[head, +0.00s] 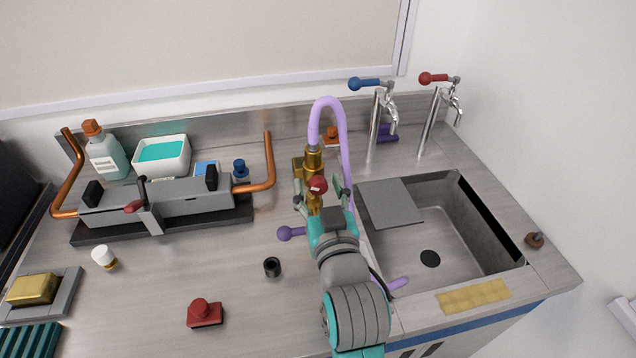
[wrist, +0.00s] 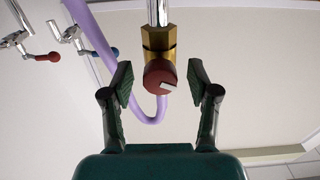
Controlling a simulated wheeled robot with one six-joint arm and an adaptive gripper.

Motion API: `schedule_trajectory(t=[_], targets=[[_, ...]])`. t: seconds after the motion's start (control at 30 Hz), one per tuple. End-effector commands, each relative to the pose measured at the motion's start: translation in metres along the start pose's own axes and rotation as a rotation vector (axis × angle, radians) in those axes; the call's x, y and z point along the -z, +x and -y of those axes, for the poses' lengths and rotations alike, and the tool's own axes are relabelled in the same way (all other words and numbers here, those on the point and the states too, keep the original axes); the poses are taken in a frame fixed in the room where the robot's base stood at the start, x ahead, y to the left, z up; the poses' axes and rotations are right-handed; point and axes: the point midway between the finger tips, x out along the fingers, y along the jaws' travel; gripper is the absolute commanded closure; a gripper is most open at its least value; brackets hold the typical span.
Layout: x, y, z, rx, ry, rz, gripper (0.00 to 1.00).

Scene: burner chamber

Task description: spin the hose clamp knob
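The red knob (head: 317,184) sits on the near side of a brass fitting (head: 313,160). A lavender hose (head: 330,103) arches up from the fitting and down behind my arm. In the wrist view the red knob (wrist: 158,76) has a pale mark on its face, with the brass fitting (wrist: 159,40) above it. My gripper (head: 322,196) is open, with one finger on each side of the knob. In the wrist view my gripper (wrist: 160,84) shows clear gaps between both fingertips and the knob. The depth of the fingertips relative to the knob is hard to tell.
A sink (head: 450,225) with two taps behind it lies to the right. A grey burner unit (head: 170,205) with copper pipes stands to the left. A purple ball handle (head: 285,233), a black cylinder (head: 272,267) and a red object (head: 204,313) are nearer the front-left counter.

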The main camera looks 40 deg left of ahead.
Motion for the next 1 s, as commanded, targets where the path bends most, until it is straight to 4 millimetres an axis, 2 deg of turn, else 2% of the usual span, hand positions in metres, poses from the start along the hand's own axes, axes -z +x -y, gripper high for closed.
schedule_trajectory(t=[0.03, 0.2, 0.23, 0.47, 1.0], targets=[[0.0000, -0.0001, 0.0000, 0.000, 0.000, 0.000, 0.55], [0.0000, -0.0001, 0.0000, 0.000, 0.000, 0.000, 0.97], [-0.0001, -0.0001, 0.0000, 0.000, 0.000, 0.000, 1.00], [0.0000, -0.0001, 0.0000, 0.000, -0.030, 0.000, 1.00], [-0.0001, -0.0001, -0.0002, 0.000, -0.613, 0.000, 1.00]])
